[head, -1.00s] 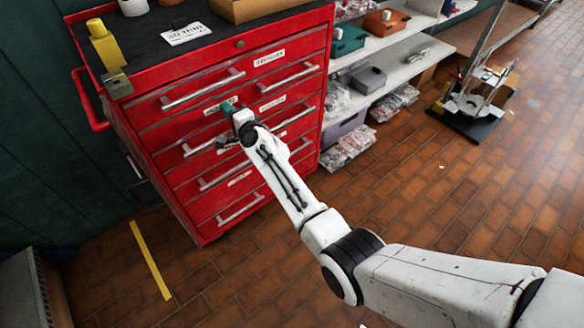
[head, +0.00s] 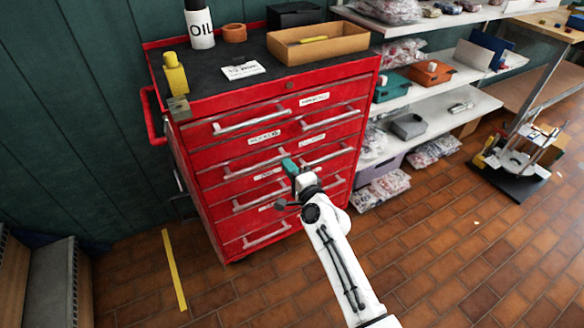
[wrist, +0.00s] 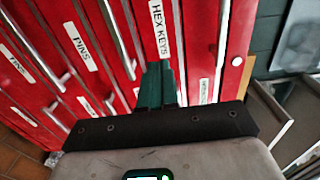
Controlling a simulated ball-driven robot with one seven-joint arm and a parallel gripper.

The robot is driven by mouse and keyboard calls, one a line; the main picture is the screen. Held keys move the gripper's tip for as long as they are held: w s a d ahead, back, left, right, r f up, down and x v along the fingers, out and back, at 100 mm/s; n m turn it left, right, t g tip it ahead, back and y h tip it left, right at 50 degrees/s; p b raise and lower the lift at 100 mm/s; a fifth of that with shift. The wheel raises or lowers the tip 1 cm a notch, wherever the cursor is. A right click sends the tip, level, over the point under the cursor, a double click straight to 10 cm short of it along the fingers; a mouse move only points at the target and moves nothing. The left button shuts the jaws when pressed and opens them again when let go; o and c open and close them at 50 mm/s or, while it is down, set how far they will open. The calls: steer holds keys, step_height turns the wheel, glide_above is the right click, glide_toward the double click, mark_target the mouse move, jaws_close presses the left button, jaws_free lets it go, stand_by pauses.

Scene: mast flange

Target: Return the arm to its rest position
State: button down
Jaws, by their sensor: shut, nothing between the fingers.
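My gripper (head: 289,166) has green fingers and is at the end of my white arm, in front of the red tool chest (head: 228,241) in the head view. In the wrist view, the green fingers (wrist: 157,85) are together with nothing between them, pointing at the drawer fronts. A label reading "HEX KEYS" (wrist: 160,30) shows just beyond the fingertips. Whether the fingers touch the chest cannot be told. All the drawers look closed.
White shelves (head: 425,122) with bins are to the right.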

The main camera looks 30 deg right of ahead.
steer(key=shift+s, duration=0.75)
steer(key=s+a+f+n+g+y+p, duration=0.1)
steer(key=s+a+f+n+g+y, duration=0.35)
steer(key=s+n, duration=0.55)
steer(key=s+d+n+g+h+p, duration=0.1)
steer(key=s+g, duration=0.5)
steer(key=s, duration=1)
steer(key=s+d+n+g+h+p, duration=0.1)
steer(key=s+n+g, duration=0.5)
steer(key=s, duration=1.1)
steer(key=d+h, duration=0.1)
steer(key=h, duration=0.1)
steer(key=shift+d+n+h, duration=0.25)
steer(key=shift+n+h, duration=0.05)
steer(key=shift+h, duration=0.05)
steer(key=shift+s+g, duration=0.1)
steer(key=shift+g, duration=0.15)
